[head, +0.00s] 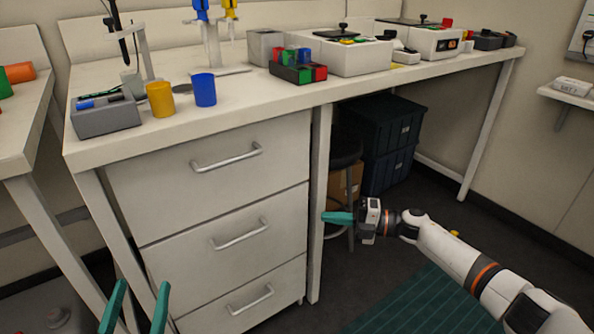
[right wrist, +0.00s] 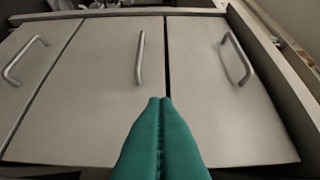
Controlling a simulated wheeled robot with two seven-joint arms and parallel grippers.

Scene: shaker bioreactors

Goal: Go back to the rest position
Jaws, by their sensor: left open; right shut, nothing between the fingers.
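My left gripper (head: 135,306) shows at the bottom left of the head view, its two green fingers apart and nothing between them, in front of the drawer cabinet. My right gripper (head: 338,217) is in the middle of the head view, its green fingers shut and pointing left towards the bench leg. In the right wrist view its fingers (right wrist: 160,135) lie together with nothing between them, facing the drawer fronts. My right arm reaches in from the lower right corner.
A white bench (head: 240,103) carries a grey box (head: 105,118), a yellow cup (head: 160,99), a blue cup (head: 204,90), a tube rack (head: 298,72) and white devices. Below are a drawer cabinet (head: 170,172), a stool (head: 346,155) and dark crates (head: 385,130). Open floor lies right of the cabinet.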

